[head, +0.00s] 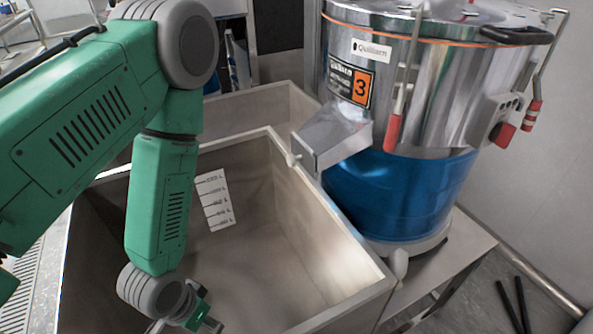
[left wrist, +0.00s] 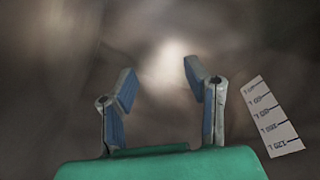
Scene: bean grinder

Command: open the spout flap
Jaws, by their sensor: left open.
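The grinder's metal spout (head: 338,135) sticks out to the left from the drum, over the near bin's right rim. A flat plate that looks like the spout flap (head: 306,154) is at its lower left end, with a small pale knob beside it. I cannot tell whether the flap is fully closed. My left gripper (head: 208,318) is low over the near bin, well below and left of the spout. In the left wrist view the left gripper (left wrist: 158,85) is open and empty, its fingers spread wide. The spout is not in that view. My right gripper is not in view.
The near bin (head: 330,225) is large, open and empty, with a scale label (head: 215,200) inside. A second bin (head: 270,107) stands behind it. The grinder drum (head: 395,190), steel above and blue below, stands at the right with red-handled latches (head: 394,130).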

